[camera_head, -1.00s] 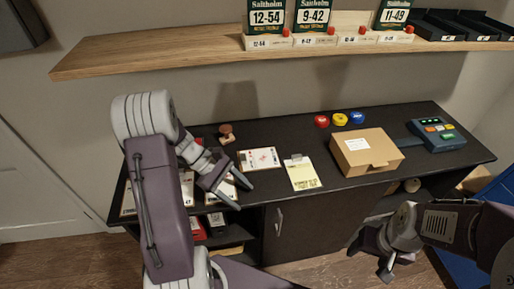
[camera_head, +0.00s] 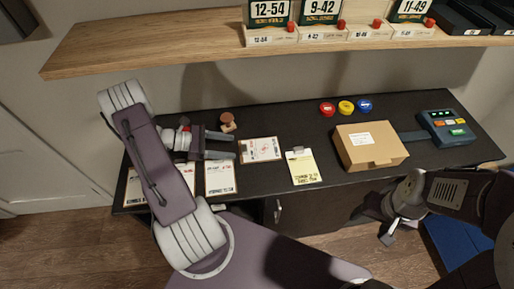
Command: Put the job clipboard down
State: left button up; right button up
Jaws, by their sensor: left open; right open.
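The job clipboard (camera_head: 303,168), with a yellow sheet and a metal clip at its top, lies flat on the dark bench top (camera_head: 275,115), left of the cardboard box. My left gripper (camera_head: 235,145) is open and empty over the bench, left of the clipboard and apart from it. My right gripper (camera_head: 376,229) is low in front of the bench, right of the clipboard, open and away from it.
A cardboard box (camera_head: 370,147) and a card terminal (camera_head: 445,128) stand on the right. Red, yellow and blue round items (camera_head: 346,107) lie behind. A stamp (camera_head: 227,122) and printed cards (camera_head: 261,150) lie left. A wooden shelf (camera_head: 200,40) overhangs the bench.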

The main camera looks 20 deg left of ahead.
aim_at(245, 148)
pick_arm(q)
jog(key=shift+w+d+f, duration=0.1)
jog(key=shift+w+d, duration=0.1)
jog(key=shift+w, duration=0.05)
jog(key=p+x, duration=0.1)
jog(key=x, duration=0.3)
jog(key=shift+s+d, duration=0.15)
jog(key=shift+s, duration=0.05)
jog(key=shift+w+d, duration=0.15)
jog(key=shift+w, duration=0.1)
grip_shut()
notch_tip(245, 148, up, 4)
jog(key=shift+r, duration=0.2)
jog(key=w+d+r, duration=0.1)
jog(key=d+r, duration=0.5)
jog(key=d, duration=0.5)
jog(key=shift+w+d+r+b, duration=0.2)
jog(key=shift+w+r+b, duration=0.05)
jog(key=shift+w+b, duration=0.15)
